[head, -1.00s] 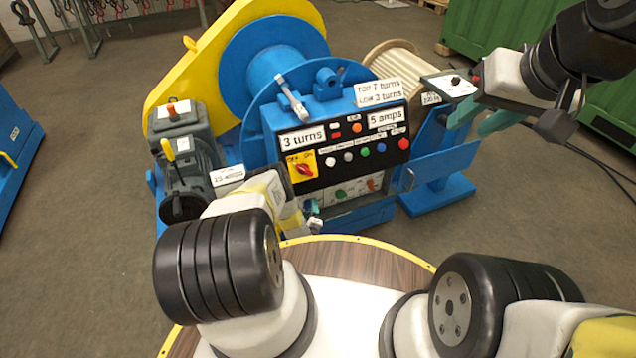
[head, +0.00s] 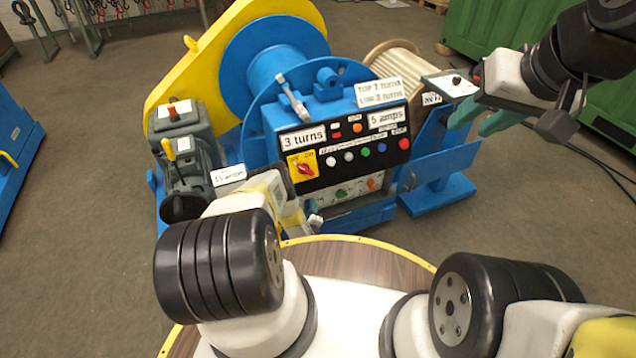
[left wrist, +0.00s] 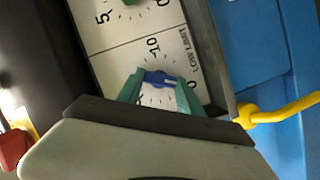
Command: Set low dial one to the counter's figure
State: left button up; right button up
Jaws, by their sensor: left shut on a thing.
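The blue low limit dial (left wrist: 158,79) sits on a pale panel (left wrist: 118,62) in the left wrist view, with scale figures around it and a white mark on its knob. My left gripper (left wrist: 160,88) is shut on this dial, one teal fingertip on each side. In the head view my left gripper (head: 313,213) is at the lower panel's left end and hides the dial. The counter plate (head: 303,138) reads "3 turns". A sign (head: 380,93) on top reads "TOP 7 turns, LOW 3 turns". My right gripper (head: 483,122) is open and empty, at the right.
A green knob (left wrist: 130,2) is at the top of the left wrist view. A yellow bent handle (left wrist: 275,110) is beside the panel. Above the lower panel are a red switch (head: 304,170) and coloured buttons. A grey motor (head: 188,150) stands to the left.

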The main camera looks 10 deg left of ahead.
pick_arm(q)
jog(key=m, duration=0.1)
jog(key=m+g+y, duration=0.1)
jog(key=m, duration=0.1)
jog(key=m+g+y, duration=0.1)
jog(key=m, duration=0.1)
jog(key=shift+w+d+r, duration=0.2)
jog(key=shift+r, duration=0.05)
jog(key=shift+d+m+g+y, duration=0.15)
jog(key=shift+m+g+y, duration=0.5)
jog(key=shift+m, duration=0.55)
jog(key=shift+w+m+g+y, duration=0.1)
jog(key=shift+m+g+y, duration=0.5)
jog(key=shift+m, duration=0.7)
jog(key=o, duration=1.4)
jog(key=shift+d, duration=0.1)
